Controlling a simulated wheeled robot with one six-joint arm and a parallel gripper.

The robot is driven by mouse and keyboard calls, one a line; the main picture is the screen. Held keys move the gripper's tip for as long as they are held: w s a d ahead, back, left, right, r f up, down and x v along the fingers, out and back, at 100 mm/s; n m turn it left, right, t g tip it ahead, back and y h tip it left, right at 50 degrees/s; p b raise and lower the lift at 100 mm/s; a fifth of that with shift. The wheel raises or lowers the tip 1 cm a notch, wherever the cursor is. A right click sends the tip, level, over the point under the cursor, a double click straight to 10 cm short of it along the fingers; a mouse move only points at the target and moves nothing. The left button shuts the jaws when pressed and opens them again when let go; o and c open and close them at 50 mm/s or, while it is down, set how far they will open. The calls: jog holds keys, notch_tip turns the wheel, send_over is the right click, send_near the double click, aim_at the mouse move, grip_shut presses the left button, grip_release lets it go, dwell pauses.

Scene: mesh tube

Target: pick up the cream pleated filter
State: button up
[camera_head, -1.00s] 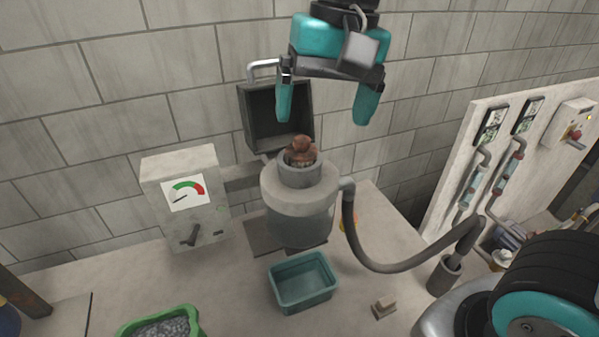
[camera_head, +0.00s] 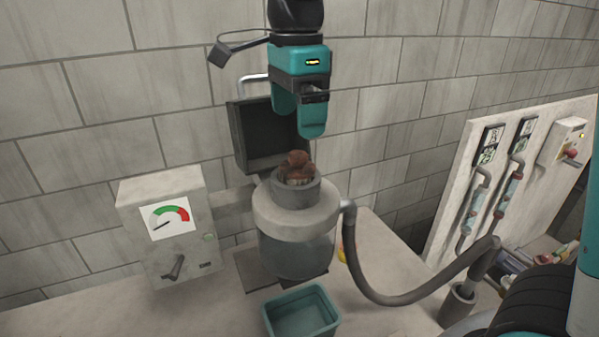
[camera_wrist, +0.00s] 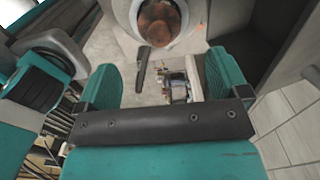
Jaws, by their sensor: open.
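The filter (camera_head: 297,178) sits upright in the open neck of a grey canister (camera_head: 293,212). Its top is covered in reddish-brown lumps, and only a little pale pleated edge shows. Its lower part is hidden inside the canister. My gripper (camera_head: 298,118) is open and empty, a little above the filter and apart from it. In the wrist view the brown filter top (camera_wrist: 160,22) is at the top middle, in the round neck, beyond my open teal fingers (camera_wrist: 165,80).
An open dark lid (camera_head: 268,138) stands behind the canister. A gauge box (camera_head: 165,235) is at the left and a teal tray (camera_head: 302,314) in front. A grey hose (camera_head: 385,297) curves away at the right.

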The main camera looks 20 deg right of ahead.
aim_at(297, 154)
notch_tip(297, 154, down, 8)
jog(key=p, duration=0.3)
jog(key=c, duration=1)
